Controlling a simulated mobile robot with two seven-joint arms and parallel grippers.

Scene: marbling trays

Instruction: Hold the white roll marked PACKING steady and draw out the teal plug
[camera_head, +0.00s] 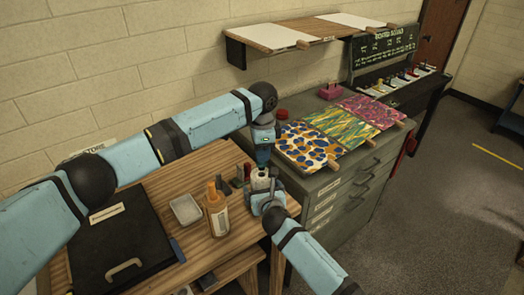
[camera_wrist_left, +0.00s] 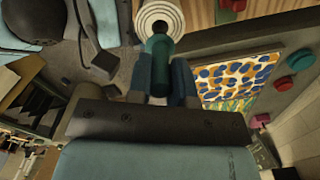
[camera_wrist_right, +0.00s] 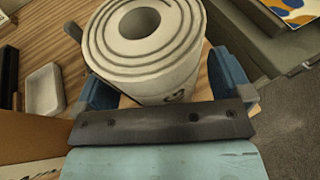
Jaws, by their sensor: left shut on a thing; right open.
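The white roll (camera_head: 258,179) stands upright near the table's right edge. In the right wrist view the roll (camera_wrist_right: 185,72) shows spiral layers and an open core, with only part of its dark lettering visible. My right gripper (camera_wrist_right: 165,85) is open, one finger on each side of the roll; it also shows in the head view (camera_head: 264,190). My left gripper (camera_wrist_left: 162,75) is shut on the teal plug (camera_wrist_left: 158,52). In the head view the plug (camera_head: 263,157) hangs below the left gripper, just above the roll. The plug does not show in the core in the right wrist view.
An orange-capped bottle (camera_head: 217,217) and a white dish (camera_head: 185,209) stand left of the roll. A black case (camera_head: 120,240) lies on the table's left. Marbled sheets (camera_head: 305,146) lie on the grey cabinet (camera_head: 335,195) to the right, beside a red lid (camera_head: 282,114).

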